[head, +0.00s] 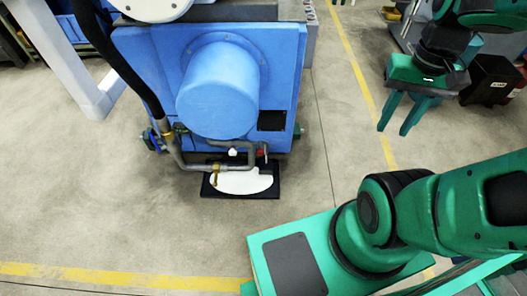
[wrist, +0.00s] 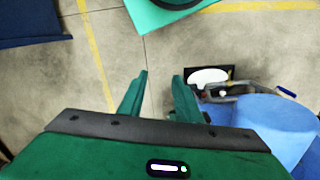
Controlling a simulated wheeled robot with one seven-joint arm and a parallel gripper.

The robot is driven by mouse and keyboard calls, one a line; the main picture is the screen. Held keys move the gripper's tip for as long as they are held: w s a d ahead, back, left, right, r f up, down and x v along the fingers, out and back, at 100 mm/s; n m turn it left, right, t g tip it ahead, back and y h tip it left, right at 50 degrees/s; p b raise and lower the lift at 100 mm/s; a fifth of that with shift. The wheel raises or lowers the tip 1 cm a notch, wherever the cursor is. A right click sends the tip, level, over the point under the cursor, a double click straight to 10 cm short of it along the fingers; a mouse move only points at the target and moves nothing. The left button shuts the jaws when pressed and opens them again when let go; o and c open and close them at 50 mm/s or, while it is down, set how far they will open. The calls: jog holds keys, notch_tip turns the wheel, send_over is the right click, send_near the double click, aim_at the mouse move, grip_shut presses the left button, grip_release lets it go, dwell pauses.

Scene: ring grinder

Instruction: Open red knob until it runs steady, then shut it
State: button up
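A small red part (head: 261,153), which looks like the red knob, sits on the right side of the pipework (head: 205,166) low on the blue machine (head: 282,60). It is too small to tell how far it is turned. Below the pipes lies a black tray (head: 270,190) with a white patch in it; the tray also shows in the wrist view (wrist: 230,72). My gripper (head: 393,131) hangs in the air to the right of the machine, well apart from the knob. In the wrist view its two fingers (wrist: 160,75) are spread and empty. The knob cannot be made out there.
A blue round housing (head: 218,92) juts out above the pipes. A black hose (head: 115,65) runs down on the left. A dark bin (head: 490,80) stands at the far right. The floor between my gripper and the machine is clear.

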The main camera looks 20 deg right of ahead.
jog(key=o, duration=0.3)
jog(key=shift+o, duration=1)
jog(key=shift+h, duration=0.4)
jog(key=w, duration=0.1)
jog(key=w+d, duration=0.1)
jog(key=w, duration=0.1)
jog(key=w+d, duration=0.1)
jog(key=w, duration=0.1)
jog(key=shift+w+d+f, duration=0.2)
jog(key=w+a+f+n+t, duration=0.1)
jog(key=w+f, duration=0.5)
jog(key=w, duration=0.4)
jog(key=w+f+t+h, duration=0.1)
jog(key=w+f, duration=0.5)
jog(key=w, duration=0.4)
jog(key=w+a+f+n, duration=0.1)
jog(key=w+f, duration=0.5)
jog(key=w, duration=0.4)
jog(key=t+y, duration=0.2)
jog(key=t, duration=0.1)
send_over(261, 152)
jog(key=s, duration=0.4)
notch_tip(261, 152, down, 40)
jog(key=x, duration=1)
jog(key=shift+f, duration=0.35)
